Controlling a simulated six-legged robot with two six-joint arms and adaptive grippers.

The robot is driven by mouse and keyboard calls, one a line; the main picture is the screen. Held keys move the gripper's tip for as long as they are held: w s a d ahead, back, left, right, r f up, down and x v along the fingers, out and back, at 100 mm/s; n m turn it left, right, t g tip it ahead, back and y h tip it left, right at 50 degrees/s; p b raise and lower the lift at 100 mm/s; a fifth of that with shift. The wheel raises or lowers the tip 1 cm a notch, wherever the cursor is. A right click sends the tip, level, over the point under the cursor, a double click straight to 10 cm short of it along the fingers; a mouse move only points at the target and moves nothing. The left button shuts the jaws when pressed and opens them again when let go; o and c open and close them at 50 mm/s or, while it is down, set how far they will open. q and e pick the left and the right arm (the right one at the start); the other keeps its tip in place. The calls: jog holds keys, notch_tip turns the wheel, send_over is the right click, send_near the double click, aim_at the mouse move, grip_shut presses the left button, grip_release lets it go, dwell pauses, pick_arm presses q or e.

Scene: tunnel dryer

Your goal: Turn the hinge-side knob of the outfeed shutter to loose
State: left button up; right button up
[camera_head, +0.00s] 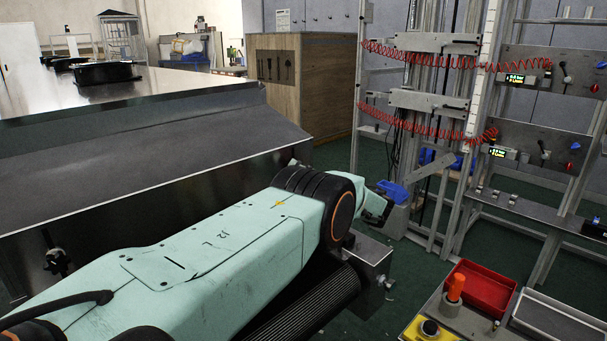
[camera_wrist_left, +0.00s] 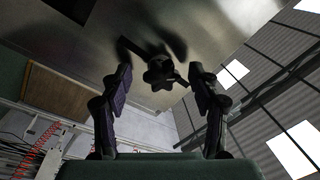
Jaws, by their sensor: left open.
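In the left wrist view a black star-shaped knob (camera_wrist_left: 158,75) with a dark lever-like bar behind it sits on a metal panel (camera_wrist_left: 215,25). My left gripper (camera_wrist_left: 160,82) is open, its two dark fingers on either side of the knob, with a visible gap to each. Whether the fingers reach the knob's depth is hard to tell. In the head view my left arm covers the middle, and this knob is not clearly seen there. Another black knob (camera_head: 57,260) is on the dryer's side at the lower left. My right gripper is not in view.
The dryer's sloping metal top (camera_head: 150,140) fills the left, with a black pan (camera_head: 107,73) on it. A wooden cabinet (camera_head: 300,85) stands behind. On the right are a frame with red coiled hoses (camera_head: 425,118) and a red tray (camera_head: 480,287). Green floor lies between.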

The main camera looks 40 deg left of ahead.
pick_arm(q)
jog(key=shift+d, duration=0.1)
jog(key=d+f, duration=0.1)
jog(key=d, duration=1)
jog(key=shift+d+f, duration=0.15)
jog(key=shift+d, duration=0.25)
jog(key=shift+s, duration=0.1)
